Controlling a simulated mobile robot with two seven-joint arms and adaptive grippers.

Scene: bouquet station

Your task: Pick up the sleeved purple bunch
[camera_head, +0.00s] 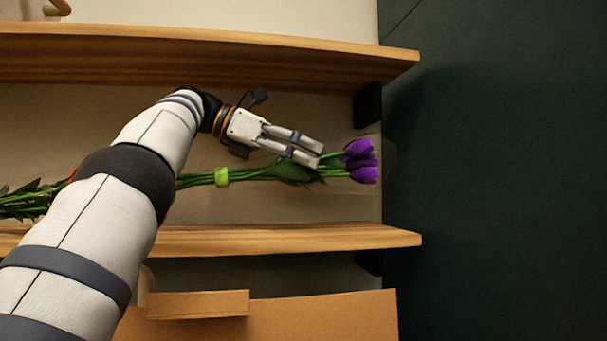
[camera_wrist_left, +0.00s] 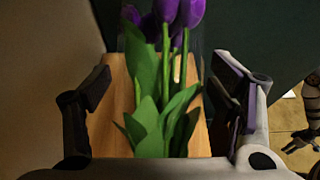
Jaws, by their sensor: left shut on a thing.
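The purple bunch (camera_head: 361,162) has several purple tulip heads, green leaves and long stems with a lime-green band (camera_head: 222,177). Its heads point right, and the stems run left behind my left arm. A faint clear edge shows around the heads, possibly the sleeve. My left gripper (camera_head: 307,156) is shut on the bunch at the leaves, just below the heads. In the left wrist view the stems and leaves (camera_wrist_left: 150,125) lie between the two fingers (camera_wrist_left: 160,95). A white arm part with a dark end, possibly my right gripper (camera_wrist_left: 303,140), shows at the right edge there.
Wooden boards run above (camera_head: 230,55) and below (camera_head: 290,239) the bunch. More green stems and leaves (camera_head: 28,200) lie at the far left, with a bit of red. A cardboard-coloured box (camera_head: 320,318) is at the bottom. The dark area right of the boards looks clear.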

